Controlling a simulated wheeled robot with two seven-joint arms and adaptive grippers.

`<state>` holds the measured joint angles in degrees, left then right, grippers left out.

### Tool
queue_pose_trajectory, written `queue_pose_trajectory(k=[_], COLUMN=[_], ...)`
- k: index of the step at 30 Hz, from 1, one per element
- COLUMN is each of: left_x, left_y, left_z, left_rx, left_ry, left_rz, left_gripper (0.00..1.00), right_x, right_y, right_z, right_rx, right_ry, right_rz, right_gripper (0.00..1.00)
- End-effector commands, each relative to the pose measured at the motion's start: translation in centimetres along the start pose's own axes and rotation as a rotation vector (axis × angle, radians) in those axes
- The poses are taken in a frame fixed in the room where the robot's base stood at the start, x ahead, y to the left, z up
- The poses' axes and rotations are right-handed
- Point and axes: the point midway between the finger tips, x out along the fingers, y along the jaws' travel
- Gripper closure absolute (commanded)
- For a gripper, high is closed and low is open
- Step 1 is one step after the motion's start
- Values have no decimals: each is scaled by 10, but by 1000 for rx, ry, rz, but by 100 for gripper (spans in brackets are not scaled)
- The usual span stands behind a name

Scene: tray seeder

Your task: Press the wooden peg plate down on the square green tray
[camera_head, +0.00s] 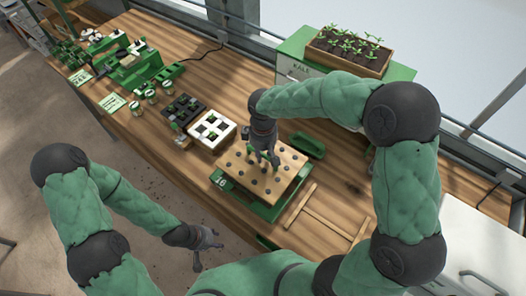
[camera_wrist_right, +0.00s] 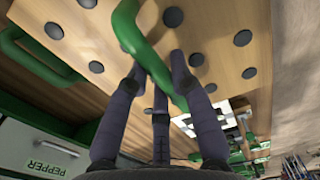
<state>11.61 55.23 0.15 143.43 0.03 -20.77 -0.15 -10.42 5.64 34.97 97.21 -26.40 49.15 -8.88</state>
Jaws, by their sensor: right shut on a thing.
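The wooden peg plate (camera_head: 243,181), pale with rows of dark round pegs, lies over the square green tray (camera_head: 272,213). The tray's green edge shows along the plate's front and right sides. I cannot tell whether the plate touches the tray all around. My right gripper (camera_head: 264,158) is above the plate's middle, shut on its green handle. In the right wrist view the fingers (camera_wrist_right: 168,75) close around the arched green handle (camera_wrist_right: 127,28), with the plate (camera_wrist_right: 215,22) behind. My left gripper (camera_head: 206,255) hangs empty, fingers spread, in front of the table edge.
A white tray (camera_head: 199,142) and a dark cell tray (camera_head: 172,112) stand left of the plate. A green handled tool (camera_head: 308,145) lies behind it. A wooden frame (camera_head: 322,228) lies to the right. A seedling box (camera_head: 346,58) stands at the back on a green-topped cabinet.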

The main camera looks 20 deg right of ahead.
Motion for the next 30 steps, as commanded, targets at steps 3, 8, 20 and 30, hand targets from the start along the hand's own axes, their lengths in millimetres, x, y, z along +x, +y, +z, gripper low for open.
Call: queue_pose_trajectory(k=[3,8,20,30], left_x=[10,19,34,33], left_y=[-4,-7,-12,-12], left_z=[0,-1,-2,-2], left_rx=[0,0,0,0], left_ry=[0,0,1,1], left_rz=[0,0,0,0], left_gripper=[60,60,60,60], right_x=[12,25,49,50], right_y=[0,0,0,1], right_z=[0,-1,-1,-1], right_rx=[1,0,0,0], right_ry=[2,2,2,2], right_rz=[1,1,1,1], right_gripper=[100,100,100,100])
